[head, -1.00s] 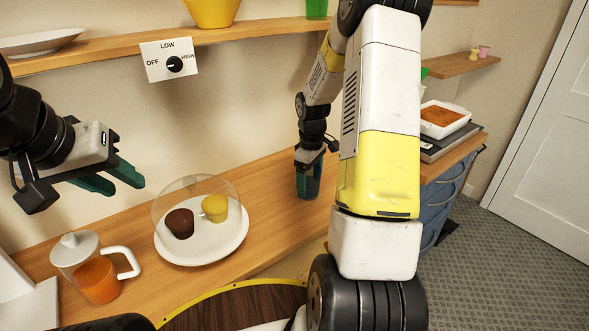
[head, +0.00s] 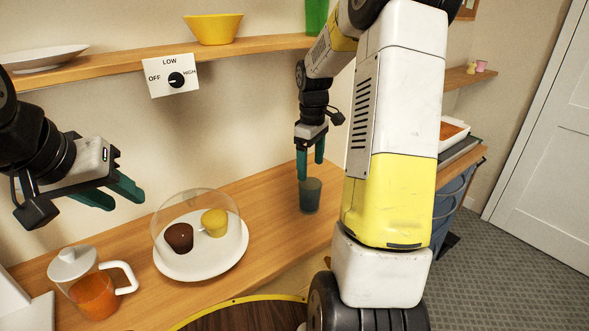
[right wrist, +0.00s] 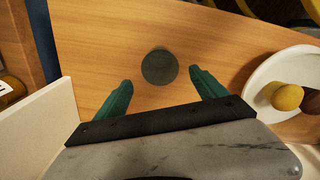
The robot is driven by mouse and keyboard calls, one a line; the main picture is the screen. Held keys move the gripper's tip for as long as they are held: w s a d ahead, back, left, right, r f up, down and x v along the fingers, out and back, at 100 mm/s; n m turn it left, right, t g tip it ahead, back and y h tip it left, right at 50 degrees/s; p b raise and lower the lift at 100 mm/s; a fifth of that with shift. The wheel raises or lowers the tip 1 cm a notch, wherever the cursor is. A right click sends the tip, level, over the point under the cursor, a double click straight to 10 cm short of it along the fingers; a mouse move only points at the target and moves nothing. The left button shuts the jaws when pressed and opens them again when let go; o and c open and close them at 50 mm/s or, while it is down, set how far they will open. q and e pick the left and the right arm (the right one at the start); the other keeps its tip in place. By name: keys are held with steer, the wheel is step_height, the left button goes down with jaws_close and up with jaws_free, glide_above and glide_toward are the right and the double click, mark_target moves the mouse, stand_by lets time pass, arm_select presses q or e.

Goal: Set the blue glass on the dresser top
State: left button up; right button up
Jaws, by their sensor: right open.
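The blue glass (head: 310,196) stands upright on the wooden counter (head: 265,200), right of the domed plate; it looks dark grey-blue. My right gripper (head: 311,163) is above the glass, pointing down, with its teal fingers apart and empty. In the right wrist view the glass (right wrist: 159,67) shows from above, clear of both fingers. My left gripper (head: 125,198) is open and empty at the left, above the counter. The blue-fronted dresser (head: 449,205) is at the right, its wooden top (head: 468,165) partly hidden by my right arm.
A white plate (head: 205,268) with two muffins under a clear dome and a jug of orange drink (head: 93,297) stand on the counter. A wall shelf (head: 120,66) runs above. A baking dish (head: 452,132) sits on the dresser top.

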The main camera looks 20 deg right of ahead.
steer(key=s+a+r+m+t, duration=0.2)
steer(key=s+a+r, duration=0.2)
steer(key=s, duration=0.3)
steer(key=s+a+r+m+t+y, duration=0.1)
steer(key=s+a+r+m+t, duration=0.1)
steer(key=s, duration=0.6)
steer(key=s+a+r+m+t+y, duration=0.1)
steer(key=s+a+r+m+t, duration=0.1)
steer(key=s+a+r, duration=0.4)
step_height(320, 180, up, 2)
steer(key=shift+s+a+r+m, duration=0.1)
steer(key=shift+s+a+m, duration=0.1)
steer(key=shift+s+m, duration=0.6)
steer(key=shift+w, duration=0.1)
